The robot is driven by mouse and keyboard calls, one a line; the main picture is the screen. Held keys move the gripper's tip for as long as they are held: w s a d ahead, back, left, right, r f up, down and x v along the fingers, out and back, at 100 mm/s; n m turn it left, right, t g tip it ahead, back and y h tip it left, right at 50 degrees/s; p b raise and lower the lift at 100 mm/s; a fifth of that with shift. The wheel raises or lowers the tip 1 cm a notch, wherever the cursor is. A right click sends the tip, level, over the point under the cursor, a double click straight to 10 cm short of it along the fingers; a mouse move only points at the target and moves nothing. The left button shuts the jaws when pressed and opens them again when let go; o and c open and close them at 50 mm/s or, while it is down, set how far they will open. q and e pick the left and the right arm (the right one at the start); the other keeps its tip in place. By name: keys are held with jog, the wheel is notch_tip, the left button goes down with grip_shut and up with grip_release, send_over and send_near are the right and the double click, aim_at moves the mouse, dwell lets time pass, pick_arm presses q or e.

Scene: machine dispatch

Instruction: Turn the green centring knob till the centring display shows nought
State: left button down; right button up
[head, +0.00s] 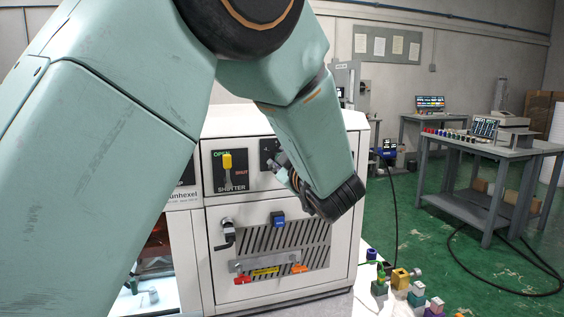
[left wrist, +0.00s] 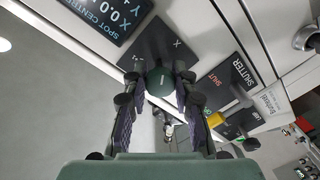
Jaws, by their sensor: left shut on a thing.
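The green centring knob (left wrist: 160,80) sits on a dark plate marked X on the machine's front, in the left wrist view. My left gripper (head: 283,170) is at the machine's upper front, its fingers shut on the knob from both sides. In the head view my own arm and gripper hide the knob. The dark centring display (left wrist: 108,18) is at the top left of the wrist view, turned and cut by the frame edge. "0.0" shows on it beside X and Y letters; the full reading cannot be told. My right gripper is not in view.
The yellow shutter lever (head: 227,161) points up at OPEN, left of my gripper. Small coloured parts (head: 400,279) stand at the lower right. Benches (head: 478,150) stand further back.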

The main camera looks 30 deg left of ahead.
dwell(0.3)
pick_arm(q)
jog(key=c, duration=1.1)
grip_release()
jog(key=shift+w, duration=0.1)
jog(key=shift+o, duration=0.2)
notch_tip(320, 180, up, 9)
jog(key=shift+r, duration=0.45)
